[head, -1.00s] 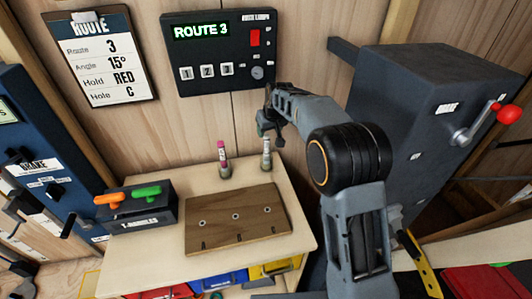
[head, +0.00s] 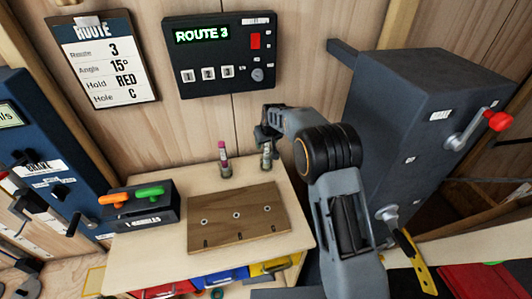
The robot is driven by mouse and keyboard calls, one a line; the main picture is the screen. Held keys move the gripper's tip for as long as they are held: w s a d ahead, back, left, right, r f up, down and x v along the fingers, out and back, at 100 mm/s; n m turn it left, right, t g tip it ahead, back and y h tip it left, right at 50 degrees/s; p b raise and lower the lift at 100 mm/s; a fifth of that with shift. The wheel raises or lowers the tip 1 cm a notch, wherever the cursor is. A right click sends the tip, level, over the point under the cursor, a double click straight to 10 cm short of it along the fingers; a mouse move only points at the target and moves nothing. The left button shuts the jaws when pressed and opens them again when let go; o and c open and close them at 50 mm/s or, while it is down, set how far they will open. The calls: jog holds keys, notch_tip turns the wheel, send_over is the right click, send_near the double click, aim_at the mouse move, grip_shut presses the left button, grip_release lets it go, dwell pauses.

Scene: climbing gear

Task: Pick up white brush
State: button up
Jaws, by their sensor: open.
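The white brush (head: 266,160) stands upright in a small holder at the back right of the wooden bench top in the head view. Its upper end is partly hidden by my gripper (head: 265,140). My gripper is open and points down at the brush's top from above. I cannot tell whether the fingers touch it. A second brush with a pink top (head: 224,158) stands in a similar holder to the left.
A brown board (head: 238,240) with holes lies in front of the brushes. A dark box (head: 140,220) with orange and green handles stands at the left. A black control panel (head: 220,82) hangs on the wall behind. A large dark grey box (head: 410,130) with a red-knobbed crank is at the right.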

jog(key=c, duration=1)
